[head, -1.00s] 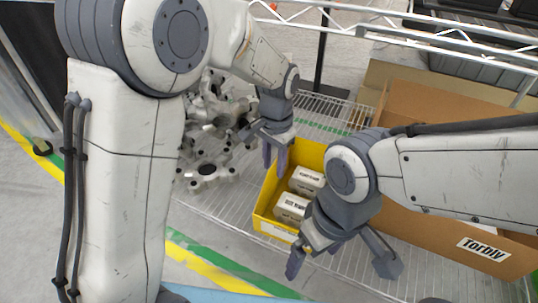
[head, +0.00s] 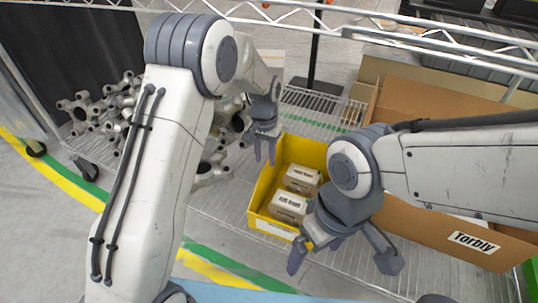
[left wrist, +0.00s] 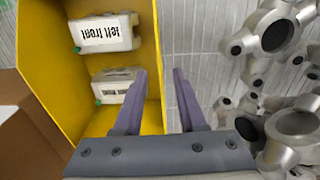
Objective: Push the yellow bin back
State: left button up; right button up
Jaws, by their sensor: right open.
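The yellow bin (head: 259,198) sits on the wire shelf in the head view and holds two pale labelled boxes, the back one (head: 302,179) and the front one (head: 288,206). My left gripper (head: 265,153) is open at the bin's back left. In the left wrist view its fingers (left wrist: 160,90) lie either side of the bin's yellow side wall (left wrist: 148,40), with gaps showing; whether they touch it I cannot tell. My right gripper (head: 342,262) is open and empty at the bin's front right, its left finger by the front corner. My right arm hides the bin's right side.
A cardboard box (head: 430,235) stands right of the bin. Grey metal castings (head: 110,112) are piled to the left, and also show close beside my left gripper in the left wrist view (left wrist: 270,35). Wire shelf (head: 225,215) is bare left of the bin.

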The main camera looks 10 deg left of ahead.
pick_arm(q)
jog(key=shift+f, duration=0.15)
notch_tip(320, 180, down, 10)
jog(key=b, duration=0.5)
jog(key=shift+f, duration=0.1)
grip_shut()
dwell(1.4)
